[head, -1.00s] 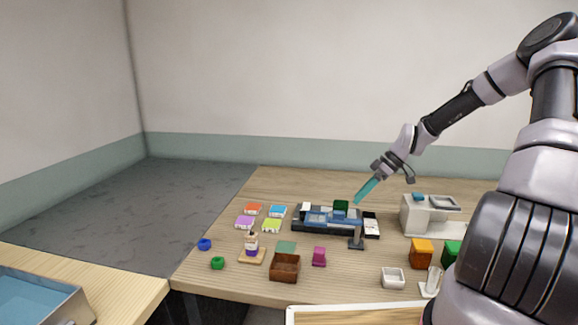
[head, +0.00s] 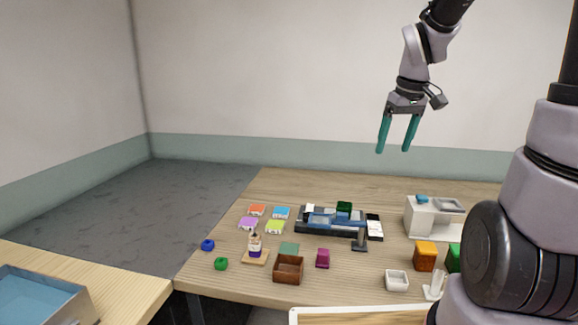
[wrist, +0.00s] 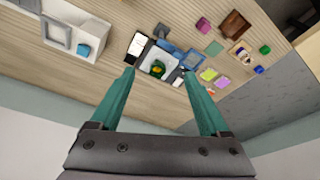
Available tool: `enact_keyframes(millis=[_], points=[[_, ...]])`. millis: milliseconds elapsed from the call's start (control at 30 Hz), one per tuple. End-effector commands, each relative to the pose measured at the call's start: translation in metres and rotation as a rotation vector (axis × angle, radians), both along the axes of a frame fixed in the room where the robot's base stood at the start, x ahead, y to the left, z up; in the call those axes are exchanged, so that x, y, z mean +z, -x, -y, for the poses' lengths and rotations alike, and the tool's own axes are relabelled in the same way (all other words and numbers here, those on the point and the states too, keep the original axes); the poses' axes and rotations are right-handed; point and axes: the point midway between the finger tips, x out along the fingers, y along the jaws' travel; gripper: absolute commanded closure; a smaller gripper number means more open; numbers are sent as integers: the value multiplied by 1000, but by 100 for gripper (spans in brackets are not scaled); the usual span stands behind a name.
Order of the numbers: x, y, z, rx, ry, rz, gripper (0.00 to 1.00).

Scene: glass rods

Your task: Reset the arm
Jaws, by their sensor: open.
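My gripper (head: 395,148) is raised high above the back of the wooden table (head: 350,290). Its two teal fingers point down and stand apart, with nothing between them. In the wrist view the open fingers (wrist: 160,85) frame the table from a distance and touch nothing. The black and blue apparatus (head: 330,222) with a dark green block (head: 344,208) on it stands on the table below. It also shows between the fingers in the wrist view.
Four coloured tiles (head: 249,223), a brown box (head: 288,268), a magenta block (head: 323,258), an orange block (head: 425,255) and a white machine (head: 428,215) stand on the table. A blue-lined tray (head: 40,290) is at the lower left. The air around my gripper is clear.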

Motion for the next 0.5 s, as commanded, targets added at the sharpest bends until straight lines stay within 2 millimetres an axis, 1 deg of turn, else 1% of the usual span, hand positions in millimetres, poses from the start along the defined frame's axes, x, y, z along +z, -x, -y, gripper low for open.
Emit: enact_keyframes(millis=[33, 200, 400, 500], points=[[14, 11, -2, -44, -4, 33, 20], [51, 46, -4, -220, -66, 129, 20], [84, 91, -6, -405, -197, 228, 20], [94, 109, -7, -472, -269, 260, 20]])
